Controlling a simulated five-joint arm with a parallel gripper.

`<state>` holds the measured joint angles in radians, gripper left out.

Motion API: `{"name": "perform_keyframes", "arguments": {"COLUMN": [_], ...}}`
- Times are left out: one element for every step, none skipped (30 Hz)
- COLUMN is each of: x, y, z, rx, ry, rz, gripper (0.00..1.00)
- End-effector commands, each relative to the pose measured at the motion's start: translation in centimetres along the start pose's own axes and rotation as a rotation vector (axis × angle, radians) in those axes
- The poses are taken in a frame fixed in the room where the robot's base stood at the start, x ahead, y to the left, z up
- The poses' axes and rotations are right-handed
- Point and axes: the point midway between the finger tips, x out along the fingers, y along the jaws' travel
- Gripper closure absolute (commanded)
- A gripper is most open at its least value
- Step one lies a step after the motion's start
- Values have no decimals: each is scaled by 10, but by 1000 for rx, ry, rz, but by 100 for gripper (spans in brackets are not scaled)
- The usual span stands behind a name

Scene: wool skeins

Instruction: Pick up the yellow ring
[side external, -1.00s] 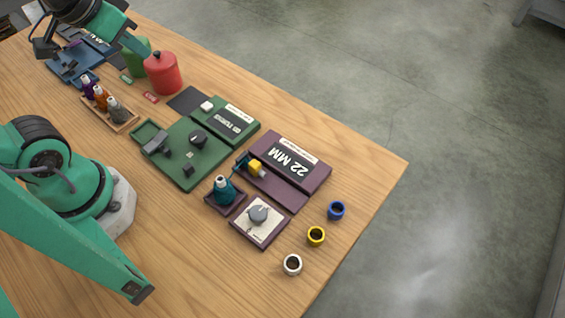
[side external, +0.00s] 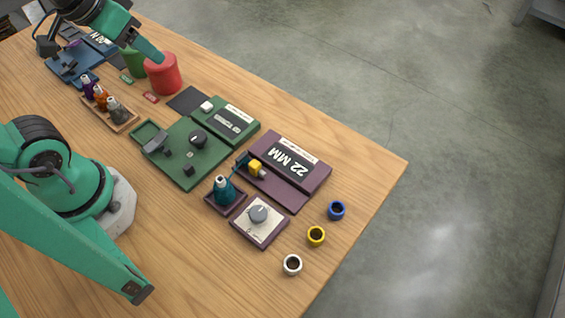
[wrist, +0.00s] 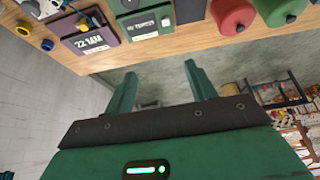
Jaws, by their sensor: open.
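The yellow ring (side external: 316,243) stands upright near the table's right edge, between a blue ring (side external: 336,215) and a white ring (side external: 292,270). In the wrist view the yellow ring (wrist: 23,30) is small at the far upper left, with the blue ring (wrist: 47,45) beside it. My gripper (side external: 157,56) is at the upper left in the side view, in front of the red canister's top and far from the rings. In the wrist view my gripper (wrist: 161,76) has its two fingers wide apart with nothing between them.
The red canister (side external: 164,78) and a green canister (side external: 133,64) stand near my gripper. Bare wood surrounds the rings.

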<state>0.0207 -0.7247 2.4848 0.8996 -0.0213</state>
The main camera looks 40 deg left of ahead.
Motion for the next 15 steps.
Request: {"name": "perform_keyframes", "arguments": {"x": [2,3,4,5,7,9,11,13,16,18,20,24,27,29,33], "y": [4,6,10,14,17,23,28,33,40,46,52,60,66,73,81], "z": [-3,-5,-8,-10,-13,-17,-20,-23,-27,-30,-33,-36,-38,-41,-44], "rx": [2,2,1,0,-1,-2,-3,-4,-6,-7,-8,-10,-12,-12,-13], "ry": [-9,-14,-23,-29,-38,-49,-57,-68,-81,-91,-102,-116,-127,-137,-152], "rz": [7,12,18,24,29,37,43,49,57,63,68,75,79,83,88], "gripper": [45,45,45,45,45,45,45,45,45,45,45,45,45,45,45]}}
